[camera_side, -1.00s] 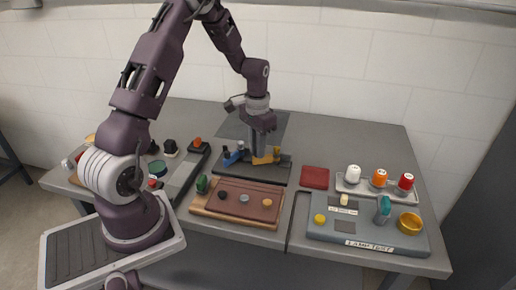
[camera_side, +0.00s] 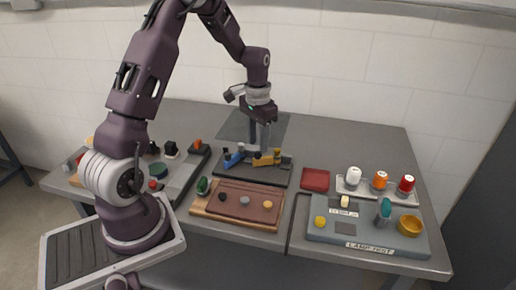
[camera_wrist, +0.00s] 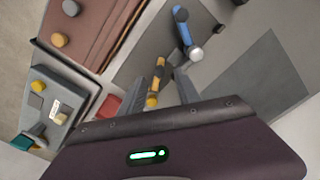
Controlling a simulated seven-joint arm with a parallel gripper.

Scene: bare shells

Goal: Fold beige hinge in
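A dark board (camera_side: 240,173) at the middle of the table carries a blue hinged piece (camera_side: 234,157) on its left and a yellow-tan hinged piece (camera_side: 266,160) on its right. No piece is plainly beige; the yellow-tan one is closest. My gripper (camera_side: 258,146) is above the board, its two fingers apart with nothing visible between them. In the wrist view, the yellow-tan piece (camera_wrist: 152,101) shows near my gripper (camera_wrist: 172,72), partly hidden by a finger. The blue piece (camera_wrist: 182,27) lies farther off, with a silver round knob by it.
A brown panel on a wooden board (camera_side: 244,201) lies in front. A red square pad (camera_side: 315,180) is to the right. Farther right are a grey panel (camera_side: 330,229) and a tray of white, orange and red-topped items (camera_side: 354,188). A dark flat mat lies behind.

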